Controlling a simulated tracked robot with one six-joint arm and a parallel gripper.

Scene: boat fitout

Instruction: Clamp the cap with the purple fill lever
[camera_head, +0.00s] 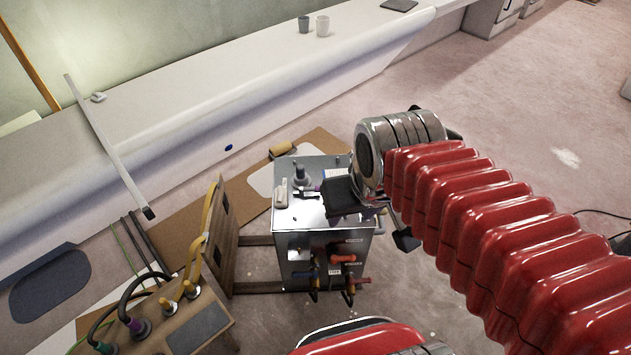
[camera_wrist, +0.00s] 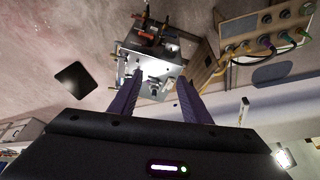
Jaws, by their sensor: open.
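A metal box (camera_head: 285,215) stands on the floor with fittings on its top and coloured levers on its front. A dark grey upright cap or knob (camera_head: 301,176) is at the back left of its top. A small purple patch (camera_head: 317,188) shows beside it; I cannot tell if this is the fill lever. My gripper (camera_head: 337,197) is over the right side of the box top and hides part of it. In the wrist view, my gripper (camera_wrist: 160,82) is open, its two fingers apart and pointing at the box (camera_wrist: 145,62), with nothing visibly held between them.
A wooden panel with cables and plugs (camera_head: 165,325) stands at the lower left. A long white ledge (camera_head: 230,105) runs behind. The floor at right is mostly clear.

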